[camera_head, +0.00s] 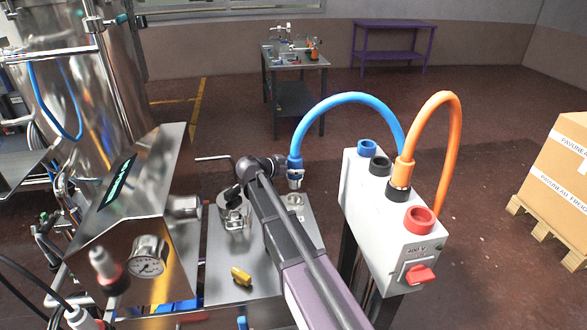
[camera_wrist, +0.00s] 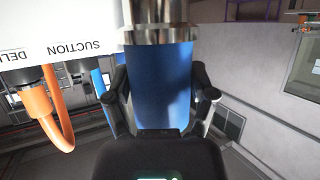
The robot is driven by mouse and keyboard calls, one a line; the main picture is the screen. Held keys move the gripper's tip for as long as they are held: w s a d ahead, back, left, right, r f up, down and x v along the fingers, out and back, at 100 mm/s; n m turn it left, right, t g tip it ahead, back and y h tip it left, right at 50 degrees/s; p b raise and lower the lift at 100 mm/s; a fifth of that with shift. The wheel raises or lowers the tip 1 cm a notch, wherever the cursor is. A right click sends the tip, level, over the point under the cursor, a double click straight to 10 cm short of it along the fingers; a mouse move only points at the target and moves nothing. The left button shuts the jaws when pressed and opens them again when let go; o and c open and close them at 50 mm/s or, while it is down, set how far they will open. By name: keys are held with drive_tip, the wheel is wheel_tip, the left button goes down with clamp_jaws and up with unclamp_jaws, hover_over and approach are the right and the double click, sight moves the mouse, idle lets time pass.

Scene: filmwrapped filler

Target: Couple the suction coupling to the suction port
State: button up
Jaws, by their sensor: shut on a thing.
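My gripper (camera_wrist: 158,96) is shut on the blue suction coupling (camera_wrist: 160,72), a blue body with a bright metal collar at its end. In the head view the coupling (camera_head: 295,166) hangs upright, metal end down, above the steel table and left of the white box (camera_head: 365,210). Its blue hose arcs up and over behind the box. The wrist view shows the box face upside down, with the word SUCTION (camera_wrist: 82,46) beside part of DELIVERY. The box top carries a blue ring (camera_head: 367,147), a dark ring (camera_head: 380,165) and a red ring (camera_head: 419,217). I cannot tell which is the suction port.
An orange hose (camera_head: 449,105) with its coupling (camera_head: 402,174) sits on the box, between the dark and red rings. A metal pot (camera_head: 233,213) and a yellow piece (camera_head: 241,276) are on the steel table. A steel machine with a gauge (camera_head: 148,256) stands left.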

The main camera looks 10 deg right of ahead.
sight(294, 188)
drive_tip(key=shift+f+b, duration=3.4)
drive_tip(key=shift+f, duration=0.1)
drive_tip(key=shift+f+b, duration=0.8)
drive_tip(key=shift+f+b, duration=0.35)
drive_tip(key=shift+b, duration=0.05)
drive_tip(key=o, duration=1.2)
drive_tip(key=shift+o, duration=0.2)
wheel_tip(294, 188, up, 10)
drive_tip(key=p, duration=1)
drive_tip(key=shift+r, duration=0.1)
